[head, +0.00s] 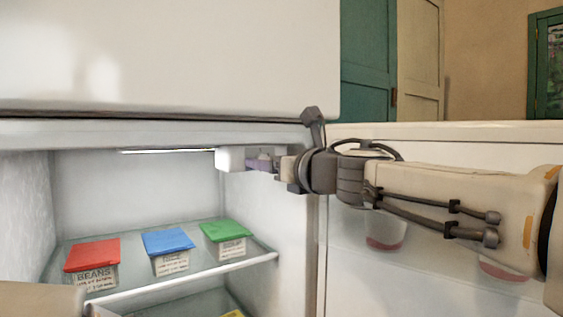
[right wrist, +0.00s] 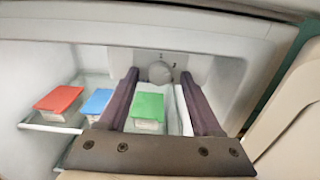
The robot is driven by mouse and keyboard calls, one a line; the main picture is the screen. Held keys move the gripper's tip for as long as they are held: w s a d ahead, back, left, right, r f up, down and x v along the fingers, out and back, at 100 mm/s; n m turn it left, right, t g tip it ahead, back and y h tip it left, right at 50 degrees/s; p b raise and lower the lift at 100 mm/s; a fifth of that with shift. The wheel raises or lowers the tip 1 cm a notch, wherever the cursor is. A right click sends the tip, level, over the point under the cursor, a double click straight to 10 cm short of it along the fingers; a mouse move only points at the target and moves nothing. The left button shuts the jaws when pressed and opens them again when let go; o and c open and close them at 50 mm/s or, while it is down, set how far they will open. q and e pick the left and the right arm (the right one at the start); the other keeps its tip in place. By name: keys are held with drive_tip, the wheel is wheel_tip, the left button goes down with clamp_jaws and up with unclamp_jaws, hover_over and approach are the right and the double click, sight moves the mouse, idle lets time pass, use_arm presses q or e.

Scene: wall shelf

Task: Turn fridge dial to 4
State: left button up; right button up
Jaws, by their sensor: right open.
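The fridge dial (right wrist: 160,72) is a small round pale knob on a white housing (head: 232,158) under the fridge ceiling. Small dark marks show above it and at its upper right in the right wrist view; its setting is too small to read. My right gripper (right wrist: 160,78) is open, with one dark finger on each side of the dial in that view. I cannot tell whether the fingers touch it. In the head view my right gripper (head: 262,164) reaches in from the right, close to the housing, and the dial's face is hidden. My left gripper is not in view.
Red-lidded (head: 92,256), blue-lidded (head: 167,242) and green-lidded (head: 224,232) boxes stand on the glass shelf (head: 200,279) below. The open fridge door (head: 420,270) with bins is at the right. A white upper door (head: 170,60) is above.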

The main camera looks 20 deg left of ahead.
clamp_jaws()
drive_tip(key=shift+m, duration=0.3)
drive_tip(key=m+p, duration=1)
drive_tip(key=m, duration=1.3)
drive_tip(key=shift+r, duration=0.15)
drive_tip(key=shift+m, duration=0.3)
idle(0.3)
